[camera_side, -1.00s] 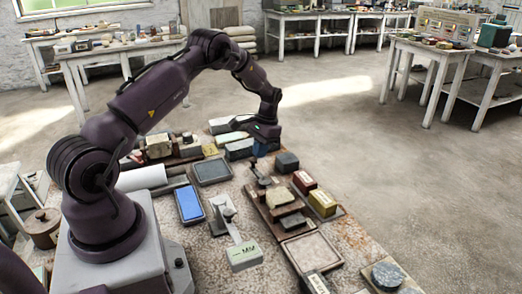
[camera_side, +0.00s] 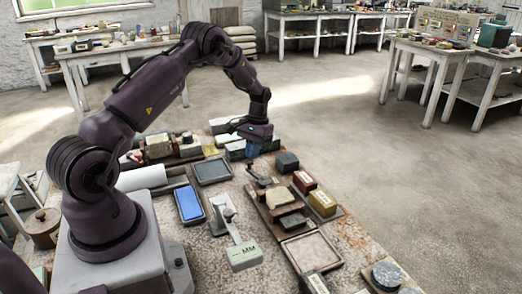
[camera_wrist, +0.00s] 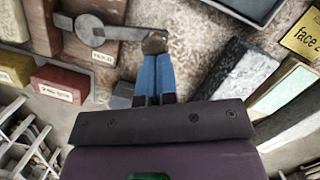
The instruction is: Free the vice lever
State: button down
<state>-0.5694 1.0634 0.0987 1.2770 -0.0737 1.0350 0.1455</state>
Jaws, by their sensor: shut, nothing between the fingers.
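The vice lever (camera_wrist: 122,33) is a grey metal bar with a round hub (camera_wrist: 90,27) over a wooden board, in the wrist view at upper left. A round dark knob (camera_wrist: 155,42) is at its right end. The lever also shows, small, in the side view (camera_side: 258,179), at the far end of the board. My gripper (camera_wrist: 155,58) has its blue fingers together and empty, with the tips right at the knob. I cannot tell whether they touch it. In the side view my gripper (camera_side: 252,154) is low, just above the lever's end.
Stone blocks sit on the wooden board (camera_side: 268,215). Red (camera_side: 305,181) and yellow (camera_side: 322,203) boxes stand to its right, a dark grey block (camera_side: 287,161) behind. Long stone blocks (camera_wrist: 236,72) lie right of my fingers in the wrist view. A dark tray (camera_side: 212,171) is left.

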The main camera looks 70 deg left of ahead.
jog(key=s+n, duration=0.2)
jog(key=n, duration=0.1)
jog(key=shift+s+d+f+h, duration=0.1)
jog(key=shift+s+d+h, duration=0.1)
jog(key=shift+h, duration=0.2)
jog(key=s+n, duration=0.2)
jog(key=shift+d+n+t, duration=0.3)
jog(key=shift+d, duration=0.05)
jog(key=shift+s+d+n+t+h, duration=0.3)
jog(key=shift+s+d+n, duration=0.3)
jog(key=shift+n, duration=0.6)
jog(key=shift+s+d+n+t, duration=0.3)
jog(key=shift+s+d+n, duration=0.3)
jog(key=shift+n, duration=0.5)
jog(key=shift+f, duration=0.1)
jog(key=a, duration=0.1)
jog(key=w+a+r, duration=0.1)
jog(key=a, duration=0.2)
jog(key=shift+w+a+r, duration=0.15)
jog(key=shift+a+r, duration=0.05)
jog(key=shift+r, duration=0.05)
jog(key=v, duration=0.9)
jog(key=shift+r, duration=0.2)
